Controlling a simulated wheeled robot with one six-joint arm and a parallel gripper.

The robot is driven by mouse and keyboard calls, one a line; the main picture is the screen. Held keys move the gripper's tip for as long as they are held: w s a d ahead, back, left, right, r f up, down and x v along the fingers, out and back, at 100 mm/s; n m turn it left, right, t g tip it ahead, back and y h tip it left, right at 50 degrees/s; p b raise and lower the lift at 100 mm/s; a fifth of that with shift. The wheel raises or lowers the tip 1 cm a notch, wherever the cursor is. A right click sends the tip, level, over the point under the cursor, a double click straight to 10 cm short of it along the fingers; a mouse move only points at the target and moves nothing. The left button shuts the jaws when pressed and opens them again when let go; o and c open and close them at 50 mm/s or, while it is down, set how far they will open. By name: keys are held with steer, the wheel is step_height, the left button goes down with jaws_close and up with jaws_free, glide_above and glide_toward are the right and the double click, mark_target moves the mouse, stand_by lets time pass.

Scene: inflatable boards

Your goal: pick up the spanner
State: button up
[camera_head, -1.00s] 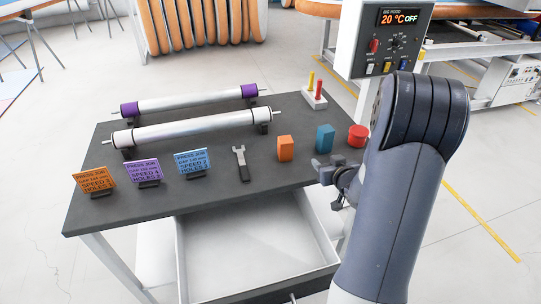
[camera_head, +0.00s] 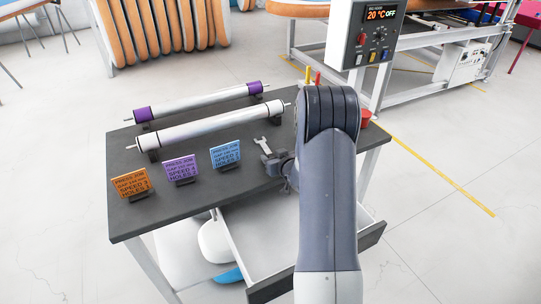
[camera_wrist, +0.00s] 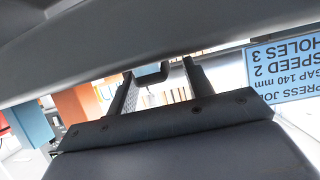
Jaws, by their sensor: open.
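The spanner (camera_head: 263,145) is a small grey metal tool on the dark tabletop, right of the light-blue card. Its open-ended head shows in the head view; its handle is hidden behind my gripper. My gripper (camera_head: 272,163) is at the near side of the spanner, low over the table. I cannot tell whether it touches the spanner. In the wrist view the two fingers of my gripper (camera_wrist: 160,82) stand apart, and I cannot make out the spanner between them.
Orange (camera_head: 131,183), purple (camera_head: 182,169) and light-blue (camera_head: 226,154) cards stand left of my gripper. Two rollers (camera_head: 205,128) lie behind. My arm hides most of the table's right side; a red cylinder (camera_head: 365,117) shows there. Orange (camera_wrist: 75,105) and blue (camera_wrist: 28,118) blocks show in the wrist view.

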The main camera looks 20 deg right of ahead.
steer(key=shift+w, duration=0.1)
jaws_close()
stand_by(0.5)
